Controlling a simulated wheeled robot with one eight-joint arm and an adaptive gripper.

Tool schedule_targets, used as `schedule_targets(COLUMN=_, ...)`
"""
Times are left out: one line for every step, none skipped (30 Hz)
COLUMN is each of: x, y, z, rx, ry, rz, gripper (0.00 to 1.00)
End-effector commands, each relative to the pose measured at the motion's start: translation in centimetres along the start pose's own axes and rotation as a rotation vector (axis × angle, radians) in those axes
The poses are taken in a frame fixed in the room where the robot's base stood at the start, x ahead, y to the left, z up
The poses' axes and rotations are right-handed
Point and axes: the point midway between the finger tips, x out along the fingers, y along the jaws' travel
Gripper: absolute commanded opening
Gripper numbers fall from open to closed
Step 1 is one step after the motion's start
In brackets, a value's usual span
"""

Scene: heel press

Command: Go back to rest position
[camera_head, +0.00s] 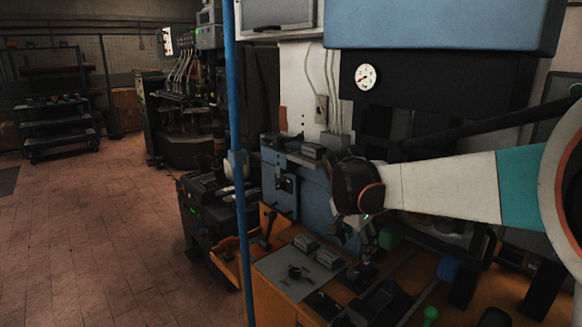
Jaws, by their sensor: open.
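My arm reaches in from the right edge of the head view and ends at a dark wrist in front of the blue press body. My gripper (366,258) hangs below the wrist, over the press bench, with its jaws open. It is small and dark here, and I see nothing held in it. A green part (389,238) shows just to the right of the gripper. I cannot tell whether they touch. The heel press (283,195) stands behind and to the left of the wrist, partly hidden by my arm.
A blue vertical post (236,150) stands left of the press. A grey control plate (287,275) with levers lies left of my gripper. A round gauge (366,77) sits on the black panel above. Open tiled floor (90,230) lies left, with a shelf rack (57,110) beyond.

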Motion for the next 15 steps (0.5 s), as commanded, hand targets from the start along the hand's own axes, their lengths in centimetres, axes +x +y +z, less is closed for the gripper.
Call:
schedule_targets(x=-1.0, y=1.4, z=0.3, rx=-0.033, ry=-0.001, rz=-0.018, gripper=0.54)
schedule_targets(x=-1.5, y=2.0, z=0.5, rx=-0.056, ry=-0.002, rz=-0.029, gripper=0.54)
schedule_targets(x=-2.1, y=2.9, z=0.8, rx=-0.086, ry=-0.002, rz=-0.046, gripper=0.54)
schedule_targets(x=-2.6, y=3.6, z=1.0, rx=-0.108, ry=-0.002, rz=-0.058, gripper=0.54)
schedule_targets(x=-3.0, y=4.2, z=1.2, rx=-0.13, ry=-0.001, rz=-0.07, gripper=0.54)
schedule_targets(x=-3.6, y=5.1, z=1.5, rx=-0.16, ry=0.001, rz=-0.085, gripper=0.54)
schedule_targets(x=-4.0, y=5.8, z=1.8, rx=-0.182, ry=0.002, rz=-0.098, gripper=0.54)
schedule_targets(x=-4.3, y=6.5, z=2.1, rx=-0.204, ry=0.005, rz=-0.11, gripper=0.54)
schedule_targets(x=-4.8, y=7.4, z=2.5, rx=-0.234, ry=0.008, rz=-0.125, gripper=0.54)
schedule_targets(x=-5.2, y=8.0, z=2.8, rx=-0.255, ry=0.011, rz=-0.137, gripper=0.54)
schedule_targets(x=-5.5, y=8.7, z=3.2, rx=-0.277, ry=0.014, rz=-0.149, gripper=0.54)
schedule_targets(x=-5.8, y=9.6, z=3.6, rx=-0.306, ry=0.019, rz=-0.164, gripper=0.54)
schedule_targets(x=-6.1, y=10.2, z=3.9, rx=-0.327, ry=0.024, rz=-0.175, gripper=0.54)
schedule_targets(x=-6.3, y=10.9, z=4.3, rx=-0.347, ry=0.028, rz=-0.186, gripper=0.54)
schedule_targets(x=-6.6, y=11.8, z=4.8, rx=-0.376, ry=0.035, rz=-0.202, gripper=0.54)
